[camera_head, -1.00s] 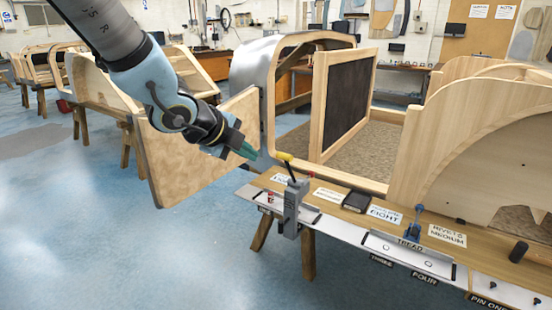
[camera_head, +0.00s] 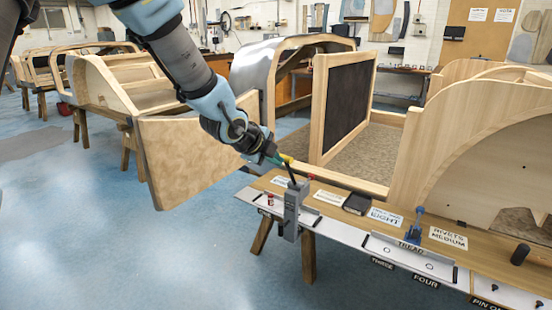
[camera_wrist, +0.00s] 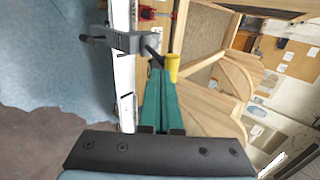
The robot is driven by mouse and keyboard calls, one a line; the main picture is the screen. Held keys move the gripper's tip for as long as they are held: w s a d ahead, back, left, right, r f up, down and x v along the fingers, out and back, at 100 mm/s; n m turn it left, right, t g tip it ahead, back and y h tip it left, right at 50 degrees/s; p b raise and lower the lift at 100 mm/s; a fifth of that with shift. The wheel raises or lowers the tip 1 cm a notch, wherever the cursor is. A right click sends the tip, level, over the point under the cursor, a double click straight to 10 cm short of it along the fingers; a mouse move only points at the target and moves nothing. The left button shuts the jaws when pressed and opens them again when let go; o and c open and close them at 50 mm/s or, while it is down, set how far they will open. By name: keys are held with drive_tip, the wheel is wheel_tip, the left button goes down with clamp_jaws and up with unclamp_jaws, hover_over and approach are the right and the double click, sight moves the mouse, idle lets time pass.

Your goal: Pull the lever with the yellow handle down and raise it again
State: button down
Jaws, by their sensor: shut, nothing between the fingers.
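The lever's yellow handle (camera_head: 287,158) sits at the top of a dark rod on a grey upright bracket (camera_head: 291,208) at the left end of the bench strip. The lever stands raised, leaning slightly to the left. My gripper (camera_head: 279,160) is shut, with its green fingertips right beside the yellow handle. In the wrist view the shut green fingers (camera_wrist: 158,75) point at the rod, and the yellow handle (camera_wrist: 172,66) is just to the right of their tips. The fingers hold nothing; I cannot tell whether they touch the handle. The grey bracket (camera_wrist: 120,43) shows beyond the tips.
A wooden bench (camera_head: 340,195) with a metal strip carries labels, a dark box (camera_head: 357,204) and a blue clamp (camera_head: 416,226). A wooden door panel (camera_head: 195,150) stands open to the left of the lever. Wooden bodyframes stand behind. The blue floor in front is clear.

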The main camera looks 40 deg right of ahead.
drive_tip(key=d+r, duration=0.1)
drive_tip(key=d, duration=0.1)
drive_tip(key=w+d+r, duration=0.1)
drive_tip(key=d, duration=0.1)
drive_tip(key=shift+d+r, duration=0.1)
drive_tip(key=shift+r, duration=0.2)
idle(0.3)
